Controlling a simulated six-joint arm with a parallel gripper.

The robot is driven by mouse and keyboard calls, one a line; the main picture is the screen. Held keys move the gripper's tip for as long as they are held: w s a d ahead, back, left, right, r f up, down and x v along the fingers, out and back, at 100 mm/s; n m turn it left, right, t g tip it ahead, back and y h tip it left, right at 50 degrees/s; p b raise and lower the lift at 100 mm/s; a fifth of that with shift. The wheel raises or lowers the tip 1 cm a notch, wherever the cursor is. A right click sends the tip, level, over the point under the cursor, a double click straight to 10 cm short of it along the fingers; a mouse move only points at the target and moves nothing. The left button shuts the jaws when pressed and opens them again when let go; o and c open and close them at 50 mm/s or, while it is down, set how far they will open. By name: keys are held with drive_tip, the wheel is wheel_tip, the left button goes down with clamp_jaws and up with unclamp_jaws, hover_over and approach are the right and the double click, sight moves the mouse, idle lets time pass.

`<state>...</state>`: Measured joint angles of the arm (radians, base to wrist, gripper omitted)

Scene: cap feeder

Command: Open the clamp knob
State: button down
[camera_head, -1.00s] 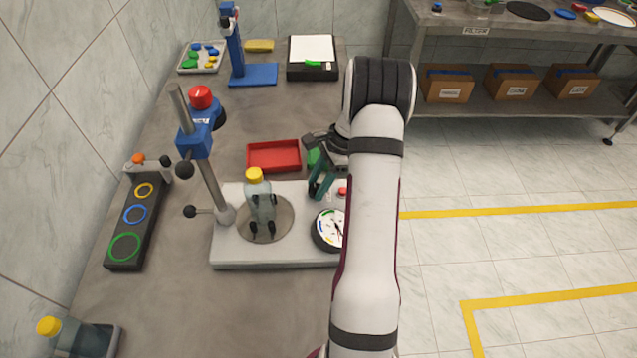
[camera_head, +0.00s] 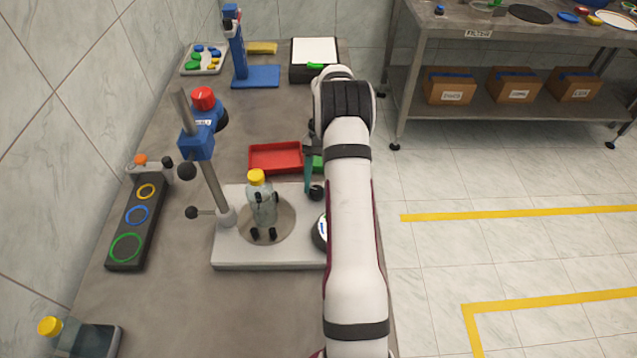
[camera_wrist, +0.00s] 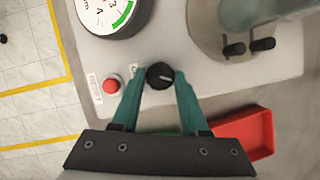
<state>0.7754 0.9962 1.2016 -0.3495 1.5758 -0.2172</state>
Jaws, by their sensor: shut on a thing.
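The clamp knob (camera_wrist: 160,76) is a round black knob with a light pointer line, on the grey base plate. In the head view the black knob (camera_head: 316,192) shows by the plate's right back part. My gripper (camera_wrist: 160,73) has its green fingers on both sides of the knob and is shut on it. In the head view my gripper (camera_head: 309,182) is partly hidden behind my arm. A clear bottle with a yellow cap (camera_head: 257,177) stands upright on the round pad between small black clamp jaws (camera_head: 263,234).
A red button (camera_wrist: 112,86) and a dial gauge (camera_wrist: 110,12) are left of the knob in the wrist view. A red tray (camera_head: 275,158) lies behind the base plate (camera_head: 268,258). A post with a blue head (camera_head: 195,142) rises left of the bottle.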

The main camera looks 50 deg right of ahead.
drive_tip(key=n, duration=0.2)
drive_tip(key=n+g+h, duration=0.1)
drive_tip(key=n, duration=0.2)
drive_tip(key=shift+w+a+g, duration=0.1)
drive_tip(key=shift+a+g, duration=0.05)
drive_tip(key=shift+g, duration=0.15)
drive_tip(key=shift+n, duration=0.4)
drive_tip(key=shift+c, duration=2.1)
unclamp_jaws()
drive_tip(key=v, duration=1.2)
drive_tip(key=shift+a, duration=0.25)
drive_tip(key=shift+h, duration=0.3)
